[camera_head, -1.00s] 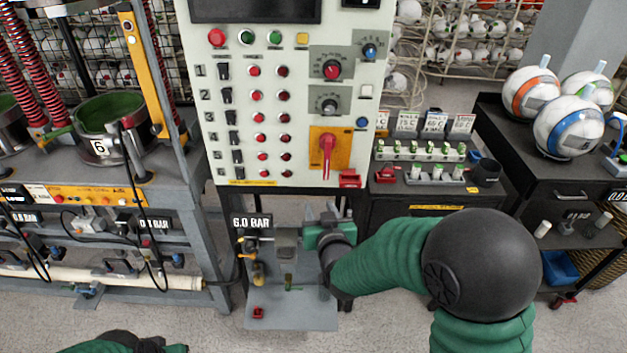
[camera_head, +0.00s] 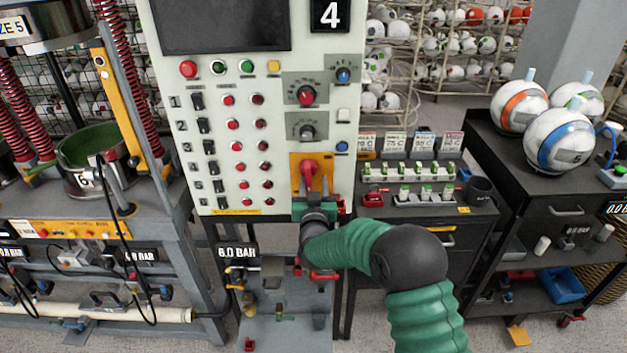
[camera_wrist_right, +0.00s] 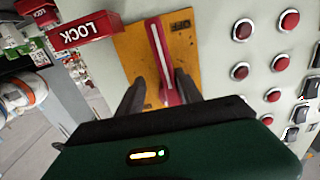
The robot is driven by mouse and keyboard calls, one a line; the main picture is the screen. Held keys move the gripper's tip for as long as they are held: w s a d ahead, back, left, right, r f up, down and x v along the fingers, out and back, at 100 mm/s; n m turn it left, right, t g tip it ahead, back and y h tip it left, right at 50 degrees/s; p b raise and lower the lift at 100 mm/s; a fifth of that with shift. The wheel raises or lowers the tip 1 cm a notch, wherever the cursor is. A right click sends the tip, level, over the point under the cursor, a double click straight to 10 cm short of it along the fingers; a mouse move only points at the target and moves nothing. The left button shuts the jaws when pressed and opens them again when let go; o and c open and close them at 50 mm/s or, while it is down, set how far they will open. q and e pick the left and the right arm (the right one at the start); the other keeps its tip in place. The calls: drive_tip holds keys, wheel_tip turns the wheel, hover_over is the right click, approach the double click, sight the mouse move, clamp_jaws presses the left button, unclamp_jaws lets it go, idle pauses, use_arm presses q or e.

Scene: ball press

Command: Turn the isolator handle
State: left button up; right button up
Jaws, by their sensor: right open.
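The isolator handle (camera_head: 308,172) is a red lever on a yellow-orange plate (camera_head: 325,162), low on the right of the pale control panel. In the right wrist view the red handle (camera_wrist_right: 160,60) lies lengthwise on the orange plate (camera_wrist_right: 183,28). My right gripper (camera_head: 309,196) is at the plate's lower edge, just below the handle. In the right wrist view its two dark fingers (camera_wrist_right: 158,92) are apart, one on each side of the handle's near end. I cannot tell if they touch it. My left gripper is not in view.
A red LOCK block (camera_wrist_right: 85,31) is beside the plate in the right wrist view. Red buttons (camera_head: 237,146) and black switches fill the panel's left side. A dark bench (camera_head: 420,212) with small racks stands right of the panel. A 6.0 BAR sign (camera_head: 237,252) hangs below.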

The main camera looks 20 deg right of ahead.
drive_tip(key=shift+w+d+r, duration=0.1)
drive_tip(key=shift+w+d, duration=0.05)
drive_tip(key=shift+w, duration=0.15)
drive_tip(key=shift+w+a+r, duration=0.15)
drive_tip(key=shift+a, duration=0.7)
drive_tip(key=shift+w+a, duration=0.15)
drive_tip(key=shift+a, duration=0.25)
drive_tip(key=shift+c, duration=0.4)
drive_tip(key=shift+d, duration=0.1)
drive_tip(key=shift+c, duration=1.3)
drive_tip(key=shift+d, duration=0.6)
clamp_jaws()
drive_tip(key=shift+a, duration=0.35)
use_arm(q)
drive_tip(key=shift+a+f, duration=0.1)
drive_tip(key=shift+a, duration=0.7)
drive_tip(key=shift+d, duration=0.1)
use_arm(e)
drive_tip(key=shift+d, duration=0.1)
